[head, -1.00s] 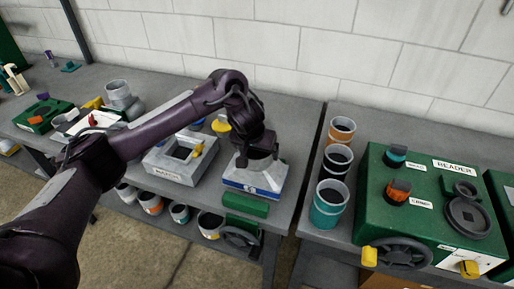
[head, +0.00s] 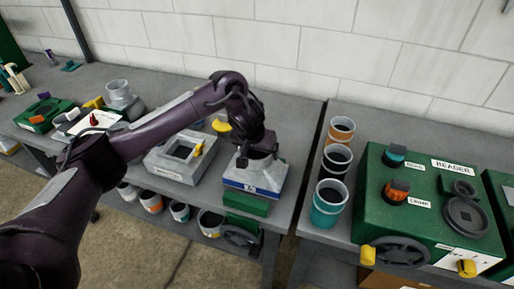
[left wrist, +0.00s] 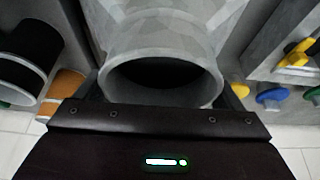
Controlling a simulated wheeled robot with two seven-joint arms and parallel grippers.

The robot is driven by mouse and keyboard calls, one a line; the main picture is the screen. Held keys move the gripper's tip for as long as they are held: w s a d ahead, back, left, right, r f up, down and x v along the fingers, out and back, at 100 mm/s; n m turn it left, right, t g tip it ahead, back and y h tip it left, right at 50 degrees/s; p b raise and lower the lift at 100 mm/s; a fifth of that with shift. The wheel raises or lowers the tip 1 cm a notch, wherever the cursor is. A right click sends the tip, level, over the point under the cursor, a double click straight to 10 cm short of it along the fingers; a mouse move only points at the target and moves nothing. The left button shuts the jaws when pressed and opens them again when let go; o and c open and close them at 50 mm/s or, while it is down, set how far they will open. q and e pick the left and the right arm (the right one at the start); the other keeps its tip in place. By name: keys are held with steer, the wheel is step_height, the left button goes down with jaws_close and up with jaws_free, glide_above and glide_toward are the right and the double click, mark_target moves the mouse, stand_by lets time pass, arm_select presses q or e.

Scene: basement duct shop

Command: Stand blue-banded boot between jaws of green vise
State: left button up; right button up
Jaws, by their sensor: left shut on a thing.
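The blue-banded boot (head: 262,176) is a grey sheet-metal piece with a flared, square base and a blue and white band along its lower edge. My left gripper (head: 257,152) is shut on its round collar from above. In the left wrist view, the boot's round collar (left wrist: 165,72) opens toward the camera between the fingers. The green vise (head: 245,205) shows as a green jaw bar just in front of the boot's base, with a dark handwheel (head: 241,236) below it. The boot looks roughly upright. Its base hides the rear jaw, so I cannot tell whether it rests between the jaws.
A grey block with a square opening (head: 168,166) and yellow knob lies left of the boot. Several banded cups line the right bench's edge, such as a teal one (head: 327,210). A green reader box (head: 430,225) stands right of them. A gap separates the benches.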

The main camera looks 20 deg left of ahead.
arm_select(q)
steer(key=shift+f+b, duration=0.3)
steer(key=shift+f, duration=0.95)
stand_by(0.5)
steer(key=o, duration=1.3)
steer(key=v, duration=0.2)
steer(key=shift+s+r, duration=0.1)
steer(key=shift+r, duration=0.3)
steer(key=p+v, duration=0.2)
steer(key=v, duration=0.2)
steer(key=shift+r, duration=0.2)
steer(key=shift+s+r+p, duration=0.3)
steer(key=shift+r, duration=0.05)
